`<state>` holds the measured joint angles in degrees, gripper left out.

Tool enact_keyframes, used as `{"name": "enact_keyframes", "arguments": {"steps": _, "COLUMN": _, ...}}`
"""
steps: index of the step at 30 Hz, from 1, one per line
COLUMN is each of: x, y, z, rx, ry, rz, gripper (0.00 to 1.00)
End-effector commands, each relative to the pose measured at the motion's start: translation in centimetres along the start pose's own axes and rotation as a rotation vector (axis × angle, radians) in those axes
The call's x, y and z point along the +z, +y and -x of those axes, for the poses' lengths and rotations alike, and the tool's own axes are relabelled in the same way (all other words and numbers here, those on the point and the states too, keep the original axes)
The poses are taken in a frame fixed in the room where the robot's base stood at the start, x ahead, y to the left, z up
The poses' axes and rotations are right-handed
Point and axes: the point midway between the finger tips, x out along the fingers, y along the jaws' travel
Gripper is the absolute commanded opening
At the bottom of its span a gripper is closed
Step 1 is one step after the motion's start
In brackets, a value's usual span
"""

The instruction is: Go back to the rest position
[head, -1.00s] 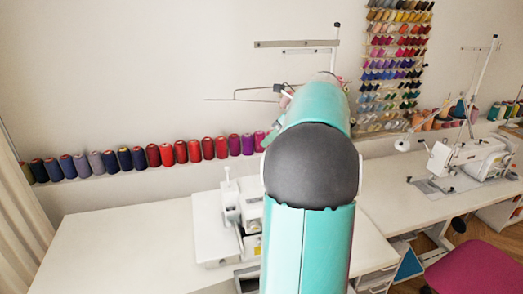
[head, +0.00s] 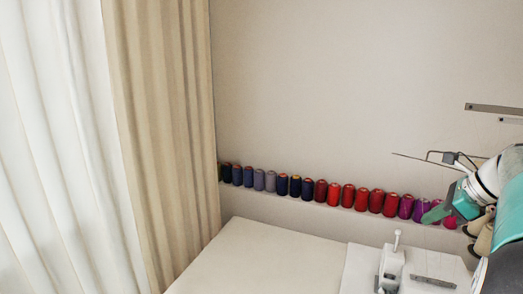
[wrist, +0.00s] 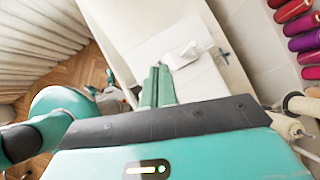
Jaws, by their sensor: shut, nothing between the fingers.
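My gripper (wrist: 158,70) shows in the wrist view as two green fingers lying close together, shut with nothing between them. It points out over the white table (wrist: 128,50). In the head view my gripper (head: 432,215) is at the right, in front of the end of the thread row and above the table's back right part. My teal arm is folded at the right edge, partly out of the picture. The gripper looks clear of the table.
A white sewing machine (head: 393,268) stands on the table (head: 255,255) below my gripper. Thread cones (head: 333,193) line a wall ledge behind. A thin metal thread stand (head: 450,158) is close to my arm. Beige curtains (head: 165,130) hang left. The table's left part is bare.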

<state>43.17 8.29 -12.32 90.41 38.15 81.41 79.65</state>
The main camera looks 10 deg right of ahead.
Motion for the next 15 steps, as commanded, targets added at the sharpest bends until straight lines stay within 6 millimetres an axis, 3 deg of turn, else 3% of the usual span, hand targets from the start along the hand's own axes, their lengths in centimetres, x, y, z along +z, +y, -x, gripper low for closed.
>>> {"name": "enact_keyframes", "arguments": {"steps": 1, "x": 2.1, "y": 2.4, "z": -0.9, "rx": 0.012, "ry": 0.020, "rz": 0.131, "gripper": 0.00}}
{"name": "enact_keyframes", "arguments": {"steps": 6, "x": 6.2, "y": 10.3, "z": -4.0, "rx": 0.056, "ry": 0.104, "rz": 0.610, "gripper": 0.00}}
{"name": "enact_keyframes", "arguments": {"steps": 10, "x": 7.9, "y": 16.4, "z": -6.0, "rx": 0.091, "ry": 0.161, "rz": 0.994, "gripper": 0.00}}
{"name": "enact_keyframes", "arguments": {"steps": 15, "x": 8.2, "y": 24.1, "z": -8.2, "rx": 0.136, "ry": 0.229, "rz": 1.515, "gripper": 0.00}}
